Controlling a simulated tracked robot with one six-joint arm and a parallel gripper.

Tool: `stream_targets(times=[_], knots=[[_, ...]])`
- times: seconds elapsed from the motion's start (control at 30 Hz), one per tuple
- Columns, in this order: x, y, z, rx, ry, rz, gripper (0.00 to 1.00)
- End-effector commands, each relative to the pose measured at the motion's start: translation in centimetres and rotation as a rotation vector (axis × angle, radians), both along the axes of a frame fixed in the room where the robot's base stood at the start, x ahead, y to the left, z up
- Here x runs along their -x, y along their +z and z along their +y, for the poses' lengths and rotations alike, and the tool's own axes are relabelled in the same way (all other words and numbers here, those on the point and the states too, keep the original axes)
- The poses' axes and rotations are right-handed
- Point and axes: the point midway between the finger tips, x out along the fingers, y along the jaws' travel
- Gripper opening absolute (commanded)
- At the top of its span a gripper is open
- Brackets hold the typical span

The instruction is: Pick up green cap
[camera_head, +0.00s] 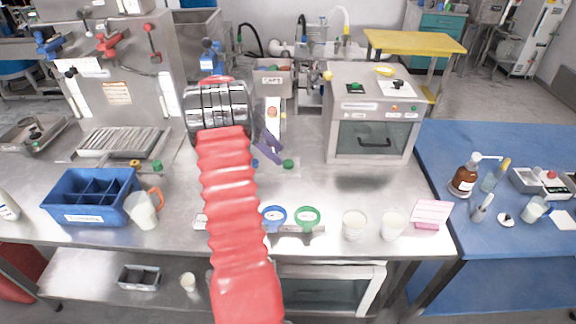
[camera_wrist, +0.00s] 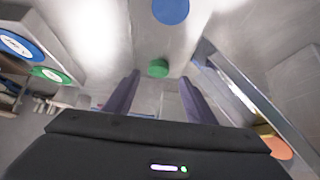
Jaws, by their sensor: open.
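A small green cap (camera_head: 288,164) lies on the steel counter, just right of and below my gripper (camera_head: 268,148) in the head view. In the wrist view the green cap (camera_wrist: 158,68) shows between and beyond the two purple fingers of my gripper (camera_wrist: 160,82). The fingers are spread apart with nothing between them. A blue cap (camera_wrist: 171,10) lies farther up in the wrist view, and is partly hidden by my gripper in the head view (camera_head: 255,163).
Another green cap (camera_head: 157,165) is by the left machine. A grey oven-like machine (camera_head: 372,115) stands to the right. Blue (camera_head: 273,217) and green (camera_head: 307,217) ring-topped items, two white cups and a blue bin (camera_head: 91,196) stand along the front. Counter right of the cap is clear.

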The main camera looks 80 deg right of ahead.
Motion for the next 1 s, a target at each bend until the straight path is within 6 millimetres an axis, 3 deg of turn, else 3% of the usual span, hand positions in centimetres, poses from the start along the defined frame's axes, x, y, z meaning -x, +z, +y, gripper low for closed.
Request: stream_targets(times=[0.33,0.9,1.0], knots=[[2.5,-3.2,-0.4,-0.001,-0.001,0.001,0.5],[2.5,-3.3,-0.4,-0.001,-0.001,0.0,0.5],[2.5,-3.3,-0.4,-0.001,-0.001,0.0,0.43]])
